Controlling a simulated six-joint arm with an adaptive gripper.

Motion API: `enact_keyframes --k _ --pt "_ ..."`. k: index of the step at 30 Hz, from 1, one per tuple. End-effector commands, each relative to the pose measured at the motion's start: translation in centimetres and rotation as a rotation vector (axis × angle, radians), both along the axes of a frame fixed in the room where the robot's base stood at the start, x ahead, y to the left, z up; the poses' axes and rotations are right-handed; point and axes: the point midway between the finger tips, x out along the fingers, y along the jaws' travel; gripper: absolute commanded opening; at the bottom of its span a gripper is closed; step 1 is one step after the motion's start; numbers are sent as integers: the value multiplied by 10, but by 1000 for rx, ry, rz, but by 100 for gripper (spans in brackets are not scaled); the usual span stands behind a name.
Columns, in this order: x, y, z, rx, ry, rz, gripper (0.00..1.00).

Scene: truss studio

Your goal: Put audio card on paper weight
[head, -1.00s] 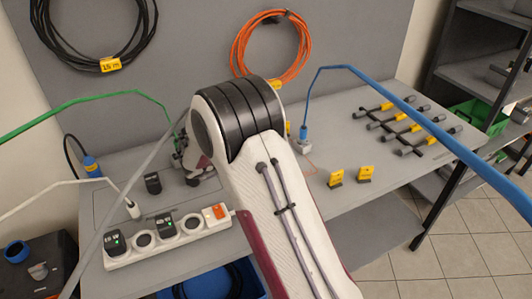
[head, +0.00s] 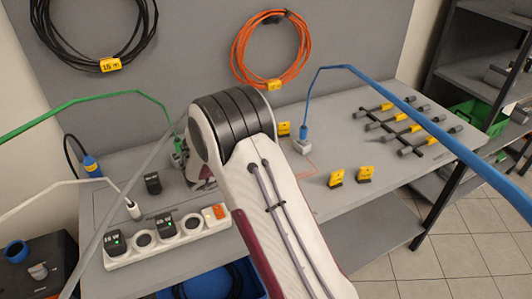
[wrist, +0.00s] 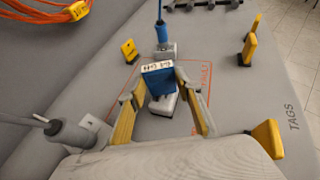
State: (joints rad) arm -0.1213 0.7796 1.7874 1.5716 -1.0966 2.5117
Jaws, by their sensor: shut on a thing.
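My gripper (wrist: 162,90) is in the wrist view, its two yellow-padded fingers shut on a small blue piece with a white lettered strip, which I take for the audio card (wrist: 158,82). Below the card in the picture is a pale grey-white block (wrist: 162,105), perhaps the paper weight. I cannot tell whether the two touch. An orange outline with lettering is drawn on the table around this spot. In the head view my arm hides the gripper, the card and the pale block.
A blue cable's plug (wrist: 162,32) stands at a grey block (wrist: 165,51) just beyond the gripper. Yellow tags (wrist: 129,51) (wrist: 249,49) (wrist: 268,139) stand around. A power strip (head: 170,240) lies at the table's front left.

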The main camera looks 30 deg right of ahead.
Motion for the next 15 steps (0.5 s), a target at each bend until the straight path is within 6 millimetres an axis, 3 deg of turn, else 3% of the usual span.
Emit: enact_keyframes --k 1,3,15 --pt "0 0 -1 0 0 0 37" --pt "0 0 -1 0 0 0 51" --pt "0 0 1 0 0 0 51"
